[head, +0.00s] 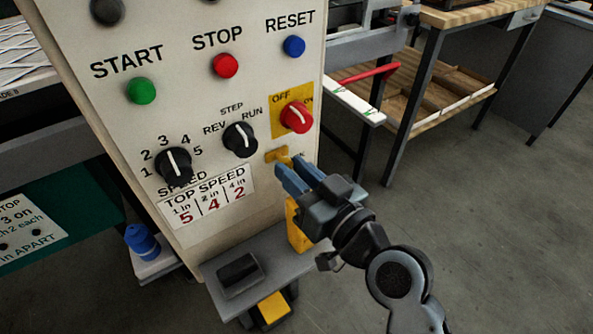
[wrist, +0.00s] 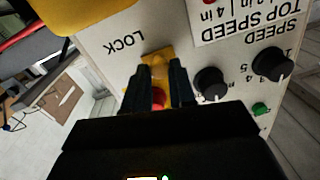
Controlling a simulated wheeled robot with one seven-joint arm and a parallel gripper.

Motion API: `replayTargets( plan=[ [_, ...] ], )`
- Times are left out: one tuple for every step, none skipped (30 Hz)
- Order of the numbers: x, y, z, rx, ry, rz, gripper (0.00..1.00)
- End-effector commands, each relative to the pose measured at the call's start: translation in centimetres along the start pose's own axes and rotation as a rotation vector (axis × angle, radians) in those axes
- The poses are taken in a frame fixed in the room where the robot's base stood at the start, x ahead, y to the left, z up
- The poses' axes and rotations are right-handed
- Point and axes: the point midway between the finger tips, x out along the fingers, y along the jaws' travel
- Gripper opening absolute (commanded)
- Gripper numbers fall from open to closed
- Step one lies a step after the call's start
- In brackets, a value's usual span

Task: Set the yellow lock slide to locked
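The yellow lock slide (head: 275,155) is on the cream control panel's lower right, beside a partly covered label. In the wrist view the yellow slide (wrist: 157,62) sits just beyond my fingertips, close to the word LOCK. My gripper (head: 289,167) is in front of the slide, its two blue fingers apart. In the wrist view the dark fingers of my gripper (wrist: 161,72) line up with the slide's two sides. I cannot tell whether they touch it. My fingers hide part of the slide, and its exact setting is unclear.
A red OFF/ON knob (head: 297,117) is just above the slide. The black REV/STEP/RUN knob (head: 240,139) and speed knob (head: 174,166) are to its left. A yellow box (head: 297,226) and grey shelf (head: 224,262) are below. Open floor (head: 490,220) lies to the right.

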Motion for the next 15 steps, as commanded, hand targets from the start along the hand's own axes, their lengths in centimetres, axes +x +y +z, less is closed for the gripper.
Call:
replayTargets(
  plan=[
    [-0.01, 0.0, 0.0, 0.0, 0.0, 0.0, 0.18],
    [-0.01, 0.0, 0.0, 0.0, 0.0, 0.0, 0.15],
    [-0.01, 0.0, 0.0, 0.0, 0.0, 0.0, 0.11],
    [-0.01, 0.0, 0.0, 0.0, 0.0, 0.0, 0.08],
    [-0.01, 0.0, 0.0, 0.0, 0.0, 0.0, 0.05],
    [-0.01, 0.0, 0.0, 0.0, 0.0, 0.0, 0.02],
    [-0.01, 0.0, 0.0, 0.0, 0.0, 0.0, 0.0],
    [-0.01, 0.0, 0.0, 0.0, 0.0, 0.0, 0.0],
    [-0.01, 0.0, 0.0, 0.0, 0.0, 0.0, 0.0],
    [-0.01, 0.0, 0.0, 0.0, 0.0, 0.0, 0.0],
    [-0.01, 0.0, 0.0, 0.0, 0.0, 0.0, 0.0],
    [-0.02, 0.0, 0.0, 0.0, 0.0, 0.0, 0.0],
    [-0.02, 0.0, 0.0, 0.0, 0.0, 0.0, 0.0],
    [-0.02, 0.0, 0.0, 0.0, 0.0, 0.0, 0.0],
    [-0.02, 0.0, 0.0, 0.0, 0.0, 0.0, 0.0]
  ],
)
